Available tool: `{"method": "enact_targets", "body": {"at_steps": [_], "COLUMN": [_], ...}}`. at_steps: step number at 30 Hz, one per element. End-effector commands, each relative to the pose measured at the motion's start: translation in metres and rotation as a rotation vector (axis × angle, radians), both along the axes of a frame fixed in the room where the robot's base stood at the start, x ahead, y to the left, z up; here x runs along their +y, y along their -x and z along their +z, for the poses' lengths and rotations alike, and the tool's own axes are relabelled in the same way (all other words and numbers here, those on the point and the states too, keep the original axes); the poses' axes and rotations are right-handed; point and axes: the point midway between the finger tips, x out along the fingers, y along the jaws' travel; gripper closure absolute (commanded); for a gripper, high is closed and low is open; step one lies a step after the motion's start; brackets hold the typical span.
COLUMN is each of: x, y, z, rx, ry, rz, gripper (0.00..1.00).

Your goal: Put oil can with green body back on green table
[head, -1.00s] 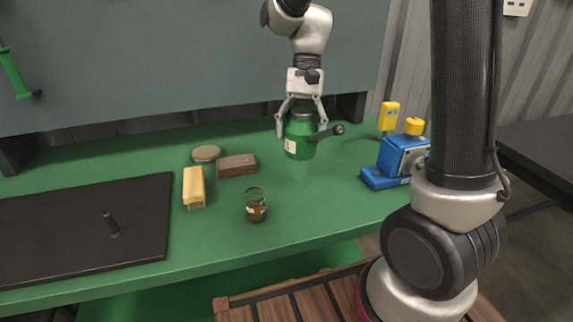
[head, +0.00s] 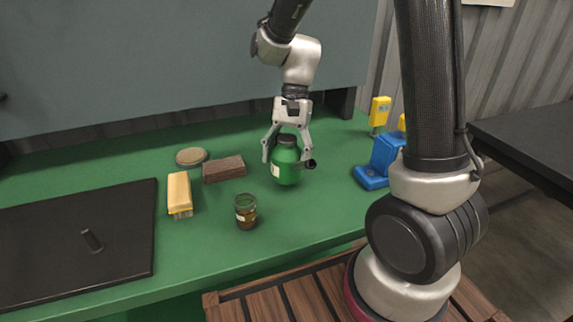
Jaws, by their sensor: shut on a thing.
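The oil can with the green body (head: 287,168) is upright at the green table (head: 215,253), toward its right part. It has a pale label on its left side and a dark spout tip pointing right. My gripper (head: 287,150) comes down from above with its fingers on both sides of the can's upper part and is shut on it. The can's base appears at the table surface, but I cannot tell whether it touches.
A glass jar (head: 246,212), a yellow brush (head: 180,193), a dark brown block (head: 224,169) and a round tin (head: 192,157) stand to the left. A black mat (head: 60,262) lies at far left. A blue device (head: 379,163) and a yellow item (head: 379,112) are at right.

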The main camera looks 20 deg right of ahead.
Motion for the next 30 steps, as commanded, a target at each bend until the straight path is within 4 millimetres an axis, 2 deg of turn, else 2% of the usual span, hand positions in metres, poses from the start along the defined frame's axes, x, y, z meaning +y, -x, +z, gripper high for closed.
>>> {"method": "enact_targets", "body": {"at_steps": [3, 5, 15, 16, 19, 30], "x": [0.0, 0.0, 0.0, 0.0, 0.0, 0.0], "y": [0.0, 0.0, 0.0, 0.0, 0.0, 0.0], "z": [-0.019, -0.024, -0.027, -0.027, -0.027, -0.026], "rx": [0.002, 0.002, 0.001, 0.0, 0.0, -0.001], "ry": [0.001, 0.001, 0.001, 0.0, 0.0, 0.0], "rz": [0.001, 0.001, 0.0, 0.0, 0.001, 0.001], "gripper": [0.78, 0.78, 0.78, 0.26, 0.08, 0.08]}}
